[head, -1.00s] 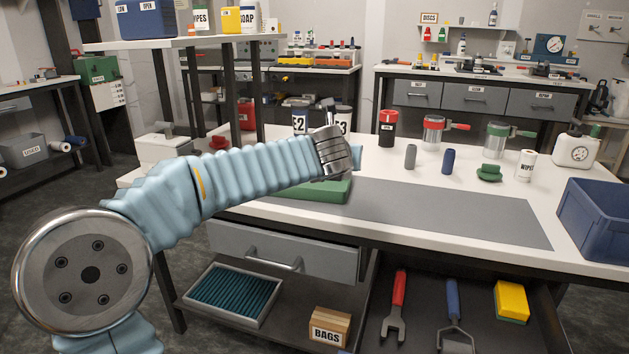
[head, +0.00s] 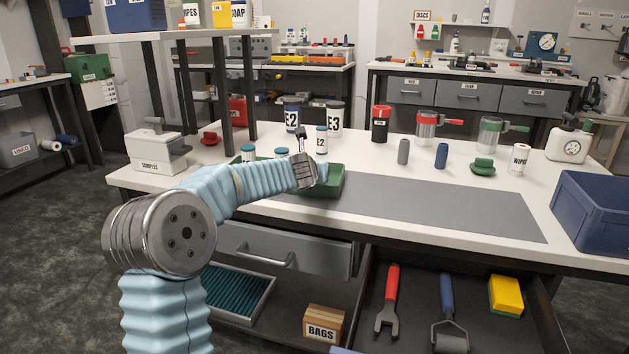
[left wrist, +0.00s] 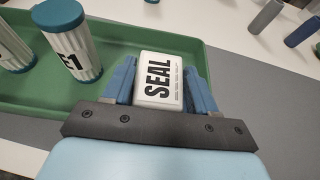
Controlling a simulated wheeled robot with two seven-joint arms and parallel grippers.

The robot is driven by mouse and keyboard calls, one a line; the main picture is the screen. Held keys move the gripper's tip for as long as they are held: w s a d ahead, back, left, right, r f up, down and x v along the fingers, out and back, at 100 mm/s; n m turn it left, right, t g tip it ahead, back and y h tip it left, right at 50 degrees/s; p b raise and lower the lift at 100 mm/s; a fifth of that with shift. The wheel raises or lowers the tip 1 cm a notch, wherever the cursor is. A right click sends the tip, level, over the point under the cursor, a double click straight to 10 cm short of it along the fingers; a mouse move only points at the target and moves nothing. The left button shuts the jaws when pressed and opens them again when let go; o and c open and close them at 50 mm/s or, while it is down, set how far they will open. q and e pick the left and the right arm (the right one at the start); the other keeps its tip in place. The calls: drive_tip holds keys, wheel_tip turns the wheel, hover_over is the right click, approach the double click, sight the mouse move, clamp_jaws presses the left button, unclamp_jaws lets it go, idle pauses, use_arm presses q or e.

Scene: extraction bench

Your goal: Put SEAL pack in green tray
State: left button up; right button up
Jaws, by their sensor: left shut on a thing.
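My left gripper (head: 318,172) is at the right part of the green tray (head: 328,188) on the bench. In the left wrist view its blue fingers (left wrist: 160,82) are shut on the white SEAL pack (left wrist: 158,88), one finger on each side, label facing the camera. The pack appears above the right end of the tray, which also shows in that view (left wrist: 112,32); its height over the tray floor is hard to tell. In the head view the pack is mostly hidden by the gripper. My right gripper is not in view.
Blue-lidded canisters, one marked E1 (left wrist: 68,45), stand in the tray's left part. A grey mat (head: 440,208) lies clear to the right. A white SAMPLES box (head: 155,152) stands left. Grey (head: 403,151) and blue (head: 441,156) cylinders stand behind the mat. An open drawer (head: 418,300) is below.

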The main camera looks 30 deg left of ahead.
use_arm(q)
wheel_tip(320, 180, down, 2)
drive_tip(key=shift+r, duration=0.1)
drive_tip(key=o, duration=1.1)
drive_tip(key=shift+s+d, duration=0.1)
drive_tip(key=v, duration=1.1)
drive_tip(key=shift+s+d+r, duration=0.15)
drive_tip(key=shift+s, duration=0.25)
